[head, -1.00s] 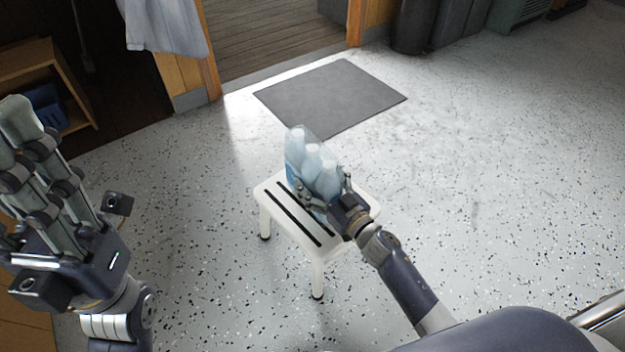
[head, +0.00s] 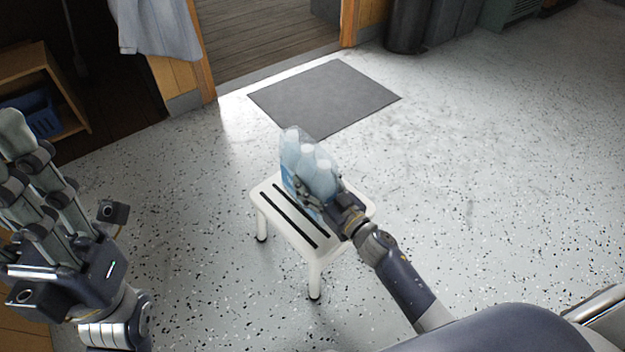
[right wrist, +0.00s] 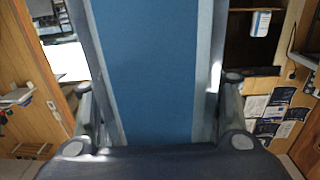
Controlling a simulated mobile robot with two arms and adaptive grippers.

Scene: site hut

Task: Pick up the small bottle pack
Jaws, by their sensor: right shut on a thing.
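The small bottle pack (head: 309,163) is a clear, bluish wrapped pack of bottles with white caps. It is at the white slatted stool (head: 284,222); I cannot tell whether it rests on the seat or is just above it. My right gripper (head: 322,194) is shut on the pack's near side. In the right wrist view the pack's blue face (right wrist: 155,70) fills the middle between the two fingers. My left gripper (head: 45,190) is at the left edge, away from the stool, its fingers pointing up; its opening is unclear.
A dark grey mat (head: 325,98) lies on the speckled floor behind the stool, before a doorway. Dark bins (head: 437,25) stand at the back right. A wooden shelf (head: 40,85) with a blue basket is at the left. The floor around the stool is clear.

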